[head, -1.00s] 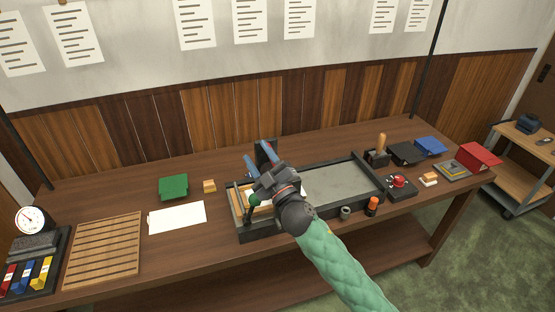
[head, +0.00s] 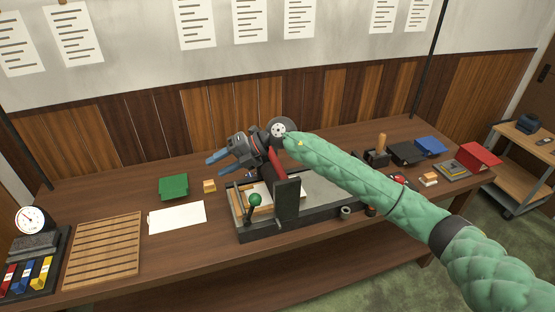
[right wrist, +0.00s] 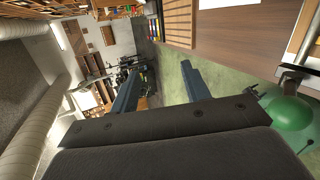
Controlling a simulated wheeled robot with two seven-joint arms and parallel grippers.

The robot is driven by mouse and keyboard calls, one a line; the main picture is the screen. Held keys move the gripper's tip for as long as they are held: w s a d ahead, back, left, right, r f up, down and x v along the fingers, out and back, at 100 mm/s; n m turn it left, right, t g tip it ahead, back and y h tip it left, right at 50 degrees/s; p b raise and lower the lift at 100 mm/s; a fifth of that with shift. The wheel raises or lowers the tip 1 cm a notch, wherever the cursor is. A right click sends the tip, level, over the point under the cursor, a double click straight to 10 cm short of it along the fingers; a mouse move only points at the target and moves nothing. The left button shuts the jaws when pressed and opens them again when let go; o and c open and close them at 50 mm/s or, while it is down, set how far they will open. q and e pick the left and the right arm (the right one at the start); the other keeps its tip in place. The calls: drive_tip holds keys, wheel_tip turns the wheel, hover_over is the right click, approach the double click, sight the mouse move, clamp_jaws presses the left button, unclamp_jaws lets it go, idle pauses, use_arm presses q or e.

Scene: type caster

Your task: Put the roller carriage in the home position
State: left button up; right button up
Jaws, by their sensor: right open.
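The roller carriage stands across the left part of a dark press bed (head: 330,213). Its red roller (head: 276,164) and dark front upright (head: 287,201) show; my right arm hides part of its far end. A green ball knob (head: 255,199) on a dark lever stands at the bed's front left, left of the upright. A green ball also shows at the right of the right wrist view (right wrist: 290,112). My right gripper (head: 215,165) is open and empty, above and left of the carriage, fingers pointing left. Its two blue fingers are apart in the wrist view (right wrist: 160,88). My left gripper is out of view.
A green box (head: 173,187), a small wooden block (head: 209,186) and white paper (head: 177,217) lie left of the bed. A slatted wooden rack (head: 103,248) is farther left. A wooden-handled tool (head: 379,150) and several boxes stand at the right, past my arm.

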drive_tip(key=w+d+f+h, duration=0.2)
drive_tip(key=w+d+h, duration=0.4)
drive_tip(key=d, duration=0.1)
wheel_tip(320, 180, up, 2)
drive_tip(key=t+h, duration=0.2)
drive_tip(key=h, duration=0.3)
hover_over(277, 160)
drive_tip(key=d, duration=0.2)
drive_tip(key=shift+m, duration=0.3)
drive_tip(key=f+p, duration=0.1)
drive_tip(key=a+f+p, duration=0.1)
drive_tip(key=f, duration=0.1)
drive_tip(key=f+p, duration=0.2)
drive_tip(key=shift+a+f, duration=0.15)
drive_tip(key=shift+a, duration=0.15)
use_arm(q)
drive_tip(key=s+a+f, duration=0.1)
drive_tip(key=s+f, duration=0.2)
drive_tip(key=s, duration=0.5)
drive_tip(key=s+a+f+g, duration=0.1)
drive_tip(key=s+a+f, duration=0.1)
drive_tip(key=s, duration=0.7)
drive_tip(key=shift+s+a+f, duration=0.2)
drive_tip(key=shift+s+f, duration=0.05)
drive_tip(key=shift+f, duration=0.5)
use_arm(e)
drive_tip(key=shift+s+a+f, duration=0.1)
drive_tip(key=shift+f, duration=0.85)
